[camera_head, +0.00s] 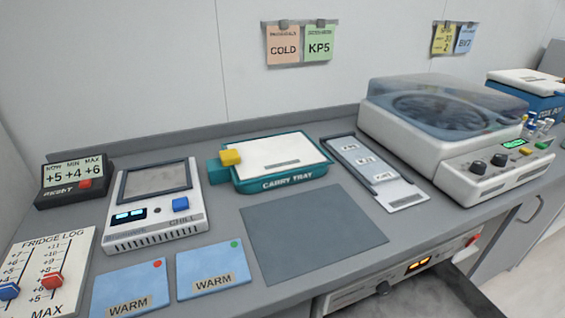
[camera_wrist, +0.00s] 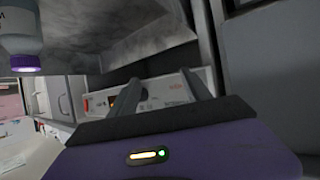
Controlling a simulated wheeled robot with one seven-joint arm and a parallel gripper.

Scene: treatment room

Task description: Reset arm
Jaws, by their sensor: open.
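My gripper (camera_wrist: 164,80) shows in the wrist view, its two dark fingers apart with nothing visible between them. My purple wrist housing fills the lower middle, with a small yellow and green light on it. My arm and gripper are not in the head view.
The head view shows a bench with a carry tray (camera_head: 319,174), a chill unit (camera_head: 154,232), a centrifuge (camera_head: 470,150) and two blue WARM cards. A grey mat (camera_head: 312,235) lies bare. Below, an open drawer (camera_head: 440,298) juts out. A bottle-like thing (camera_wrist: 22,35) hangs upper left in the wrist view.

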